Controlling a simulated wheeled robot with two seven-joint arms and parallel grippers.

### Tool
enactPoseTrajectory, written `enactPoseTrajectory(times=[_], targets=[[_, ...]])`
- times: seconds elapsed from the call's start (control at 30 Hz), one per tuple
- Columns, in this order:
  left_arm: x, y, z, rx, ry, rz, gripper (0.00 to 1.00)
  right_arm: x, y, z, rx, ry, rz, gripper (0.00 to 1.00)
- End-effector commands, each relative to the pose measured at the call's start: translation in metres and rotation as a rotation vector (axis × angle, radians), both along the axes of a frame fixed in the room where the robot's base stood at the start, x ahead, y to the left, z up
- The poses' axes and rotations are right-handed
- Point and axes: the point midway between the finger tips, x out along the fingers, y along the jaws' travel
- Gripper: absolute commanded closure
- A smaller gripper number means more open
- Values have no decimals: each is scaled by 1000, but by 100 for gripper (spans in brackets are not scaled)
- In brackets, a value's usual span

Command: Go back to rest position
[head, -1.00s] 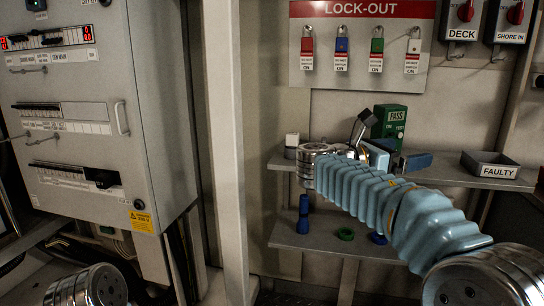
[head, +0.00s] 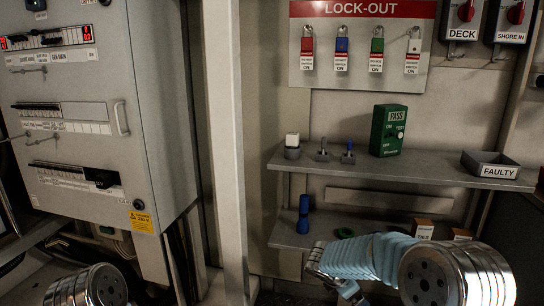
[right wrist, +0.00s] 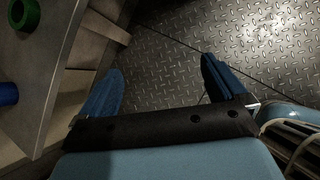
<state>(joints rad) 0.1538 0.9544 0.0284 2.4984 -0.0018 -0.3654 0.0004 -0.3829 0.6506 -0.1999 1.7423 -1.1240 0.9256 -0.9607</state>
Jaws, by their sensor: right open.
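Of my left arm only a metal joint shows at the bottom left of the head view; the left gripper is out of sight.
The upper shelf (head: 437,172) holds a green PASS box (head: 389,131), a FAULTY tray (head: 490,169) and small items. The lower shelf (head: 285,238) carries a blue cylinder (head: 303,214) and a green ring (head: 344,233). A grey cabinet (head: 95,190) and post (head: 227,150) stand left.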

Motion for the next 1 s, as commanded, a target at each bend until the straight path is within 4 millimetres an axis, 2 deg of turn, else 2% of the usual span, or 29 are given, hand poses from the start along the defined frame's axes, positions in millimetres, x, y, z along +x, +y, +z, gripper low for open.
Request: enactPoseTrajectory(times=[0.03, 0.1, 0.17, 0.2, 0.27, 0.3, 0.4, 0.5, 0.63, 0.73, 1.0], targets=[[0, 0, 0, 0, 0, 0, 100, -20, 8, -41, 112, 43, -59, 2], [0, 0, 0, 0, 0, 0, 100, -52, 25, -92, 285, 89, -181, 2], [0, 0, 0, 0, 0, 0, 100, -84, 41, -132, 436, 128, -323, 2], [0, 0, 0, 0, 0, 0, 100, -107, 54, -156, 538, 153, -440, 2], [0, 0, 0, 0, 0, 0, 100, -144, 72, -188, 686, 183, -657, 2], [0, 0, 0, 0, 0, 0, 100, -169, 85, -206, 776, 198, -830, 2], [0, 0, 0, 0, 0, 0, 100, -225, 108, -235, 940, 185, -1327, 2], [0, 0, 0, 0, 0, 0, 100, -260, 114, -248, 989, 119, -1719, 2], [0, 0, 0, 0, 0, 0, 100, -283, 110, -254, 984, 34, -1993, 2], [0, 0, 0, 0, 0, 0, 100, -287, 108, -255, 979, 7, -2057, 2], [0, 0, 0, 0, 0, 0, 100, -286, 108, -256, 981, 4, -2056, 2]])
